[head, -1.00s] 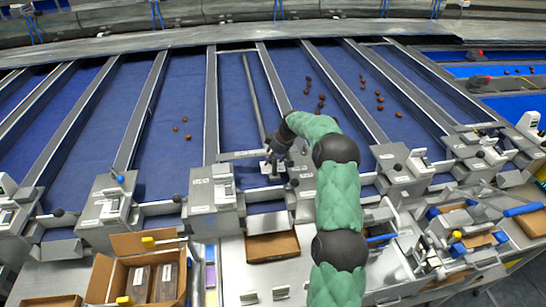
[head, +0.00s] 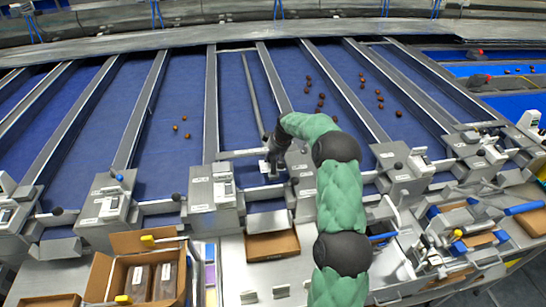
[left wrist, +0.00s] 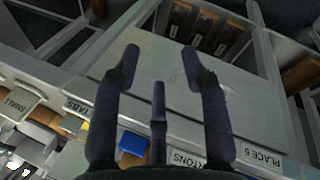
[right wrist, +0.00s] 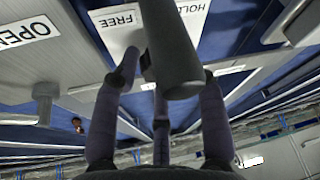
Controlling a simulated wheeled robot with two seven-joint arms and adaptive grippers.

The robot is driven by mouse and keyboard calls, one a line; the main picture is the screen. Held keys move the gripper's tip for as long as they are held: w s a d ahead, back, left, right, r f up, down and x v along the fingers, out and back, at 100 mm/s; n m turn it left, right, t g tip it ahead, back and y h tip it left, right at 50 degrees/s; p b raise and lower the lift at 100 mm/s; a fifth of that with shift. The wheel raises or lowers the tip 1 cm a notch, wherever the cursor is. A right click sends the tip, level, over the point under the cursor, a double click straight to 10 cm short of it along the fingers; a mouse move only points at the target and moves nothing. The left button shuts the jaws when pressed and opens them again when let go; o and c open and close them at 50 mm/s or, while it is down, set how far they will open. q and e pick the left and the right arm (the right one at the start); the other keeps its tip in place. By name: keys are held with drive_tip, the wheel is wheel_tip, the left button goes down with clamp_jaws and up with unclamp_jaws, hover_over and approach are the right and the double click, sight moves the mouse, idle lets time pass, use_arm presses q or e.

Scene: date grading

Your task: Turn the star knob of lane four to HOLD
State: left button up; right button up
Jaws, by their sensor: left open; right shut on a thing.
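My right gripper (head: 272,160) is at the front end of a blue lane near the middle of the head view, over the fittings there. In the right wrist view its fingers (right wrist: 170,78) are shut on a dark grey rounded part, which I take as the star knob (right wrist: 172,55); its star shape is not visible. A white plate behind it reads FREE (right wrist: 120,20) and HOLD (right wrist: 190,8). The knob's pointing direction and lane number cannot be read. My left gripper (left wrist: 160,65) shows only in its wrist view, open and empty above a grey surface.
Grey control boxes (head: 212,195) stand at the lane fronts. A cardboard carton (head: 128,243) with dark packs stands front left, and a shallow brown tray (head: 272,246) lies front middle. Several dates (head: 320,97) lie on the belts. Grey rails (head: 210,110) divide the lanes.

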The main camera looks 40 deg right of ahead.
drive_tip(key=m, duration=0.1)
drive_tip(key=m+h, duration=0.1)
drive_tip(key=shift+w+r+m+b, duration=0.2)
drive_tip(key=shift+r+m+b, duration=0.1)
drive_tip(key=shift+m+b, duration=0.1)
drive_tip(key=shift+d+r+m+h, duration=0.1)
drive_tip(key=shift+m+h, duration=0.3)
drive_tip(key=shift+m, duration=0.3)
drive_tip(key=shift+r, duration=0.1)
drive_tip(key=o, duration=1.1)
drive_tip(key=shift+w, duration=0.1)
drive_tip(key=shift+f, duration=0.35)
drive_tip(key=v, duration=1.2)
